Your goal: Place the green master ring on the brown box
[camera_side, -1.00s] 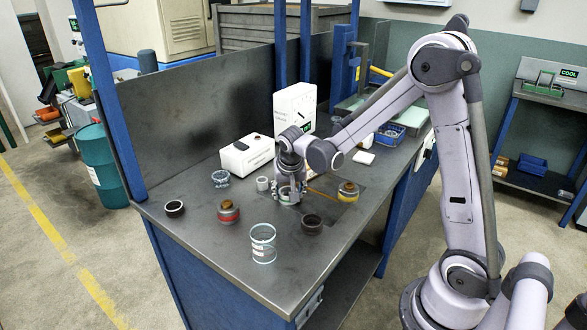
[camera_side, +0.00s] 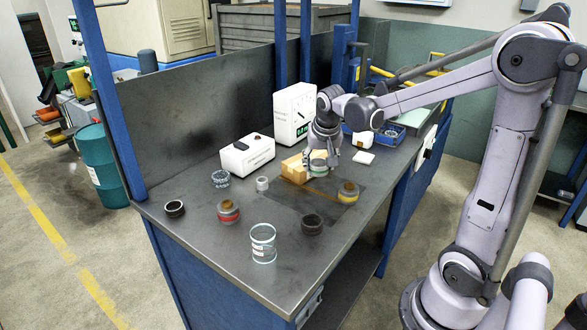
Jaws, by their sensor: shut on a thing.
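The brown box (camera_side: 293,168) is a light wooden block on the dark mat in the middle of the table. My gripper (camera_side: 320,168) points down at the right side of the box and is shut on the green master ring (camera_side: 318,166). Only a small pale green-grey part of the ring shows between the fingers. The ring looks to be beside the box's right end, partly over it or just apart from it; I cannot tell which, nor its exact height.
A yellow-banded ring stack (camera_side: 348,193) stands right of the box, and a dark ring (camera_side: 312,224) in front. A red-banded stack (camera_side: 228,212), glass cylinder (camera_side: 263,244) and black ring (camera_side: 174,209) stand nearer. A white device (camera_side: 247,155) and white gauge box (camera_side: 295,113) are behind.

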